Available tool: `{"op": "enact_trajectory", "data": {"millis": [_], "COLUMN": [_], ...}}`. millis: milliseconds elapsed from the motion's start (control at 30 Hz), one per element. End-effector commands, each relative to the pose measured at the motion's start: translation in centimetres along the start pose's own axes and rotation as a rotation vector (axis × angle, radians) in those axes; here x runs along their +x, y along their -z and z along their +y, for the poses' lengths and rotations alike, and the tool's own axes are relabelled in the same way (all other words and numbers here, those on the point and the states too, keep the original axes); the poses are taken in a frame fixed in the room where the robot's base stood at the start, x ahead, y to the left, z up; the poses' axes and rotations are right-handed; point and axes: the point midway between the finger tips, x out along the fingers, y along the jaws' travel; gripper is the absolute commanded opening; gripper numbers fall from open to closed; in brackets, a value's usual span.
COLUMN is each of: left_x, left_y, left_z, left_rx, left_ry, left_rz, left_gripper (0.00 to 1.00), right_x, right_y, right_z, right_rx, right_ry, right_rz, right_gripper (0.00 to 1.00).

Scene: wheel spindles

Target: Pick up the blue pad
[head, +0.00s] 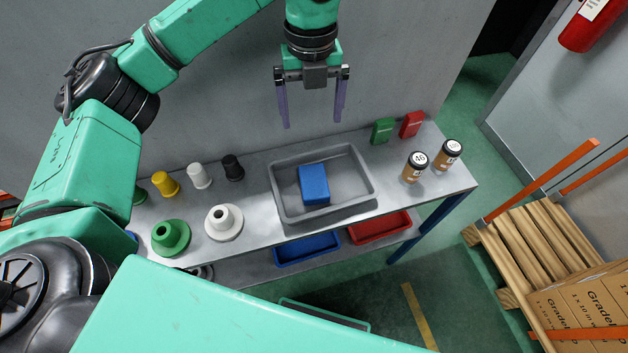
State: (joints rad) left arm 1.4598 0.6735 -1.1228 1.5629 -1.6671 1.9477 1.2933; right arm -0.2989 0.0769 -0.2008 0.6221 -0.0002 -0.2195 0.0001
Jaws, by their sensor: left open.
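The blue pad (314,184) is a small block lying in the grey tray (345,209) on the metal table. My left gripper (313,122) is open and empty, with its two purple fingers pointing down. In the head view it shows above the tray's back edge, apart from the pad. My right gripper is not in view.
Green (171,238) and white (224,222) flanged spindles stand left of the tray, with yellow, white and black cups behind. Green (382,131) and red (411,125) boxes and two orange-brown jars (414,168) stand right. Blue and red bins sit on the lower shelf.

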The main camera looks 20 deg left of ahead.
Motion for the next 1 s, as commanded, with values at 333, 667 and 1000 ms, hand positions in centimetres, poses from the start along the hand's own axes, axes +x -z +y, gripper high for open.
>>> {"op": "enact_trajectory", "data": {"millis": [333,667,1000], "left_x": [6.9,12.0,17.7], "left_y": [0.0,0.1,0.4], "left_z": [0.0,0.1,-0.1], "left_rx": [0.000,0.000,0.001], "left_ry": [0.001,-0.004,-0.003], "left_rz": [0.000,0.005,0.004], "left_gripper": [1.00,1.00,1.00], "right_x": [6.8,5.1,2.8], "right_y": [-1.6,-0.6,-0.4], "right_z": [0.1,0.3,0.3], "right_rx": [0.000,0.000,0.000], "right_ry": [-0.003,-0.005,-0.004], "right_rz": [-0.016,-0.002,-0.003], "right_gripper": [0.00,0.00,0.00]}}
